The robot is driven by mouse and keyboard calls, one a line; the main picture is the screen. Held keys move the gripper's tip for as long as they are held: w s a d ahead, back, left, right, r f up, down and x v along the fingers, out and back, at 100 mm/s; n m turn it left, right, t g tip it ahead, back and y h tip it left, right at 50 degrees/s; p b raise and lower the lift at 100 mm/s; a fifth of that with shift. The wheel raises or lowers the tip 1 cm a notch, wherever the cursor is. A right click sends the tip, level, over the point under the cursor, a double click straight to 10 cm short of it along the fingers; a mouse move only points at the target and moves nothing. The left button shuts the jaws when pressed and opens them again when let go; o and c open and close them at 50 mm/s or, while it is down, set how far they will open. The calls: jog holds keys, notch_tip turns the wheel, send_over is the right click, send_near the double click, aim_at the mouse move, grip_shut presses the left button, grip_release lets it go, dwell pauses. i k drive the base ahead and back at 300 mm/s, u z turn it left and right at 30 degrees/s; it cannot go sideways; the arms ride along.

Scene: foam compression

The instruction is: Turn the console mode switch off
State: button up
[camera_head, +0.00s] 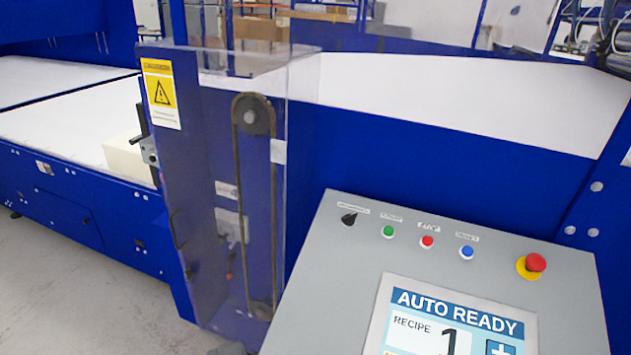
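The grey console (330,275) fills the lower right of the head view, with its top panel tilted. The black mode switch knob (349,218) sits at the panel's upper left, under a small label too blurred to read. Its pointer appears slanted, and I cannot tell which setting it marks. The console screen (455,318) shows "AUTO READY" and "RECIPE 1"; its lower part is cut off by the frame. My gripper is not in view.
Green (389,231), red (428,241) and blue (466,252) buttons run right of the switch. A red emergency stop (536,262) is at far right. A clear guard (300,130) over a belt drive stands left of the console. Grey floor (60,290) is open at lower left.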

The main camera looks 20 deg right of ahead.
aim_at(348, 220)
jog(key=z, duration=0.35)
jog(key=i, duration=1.2)
jog(key=z, duration=0.8)
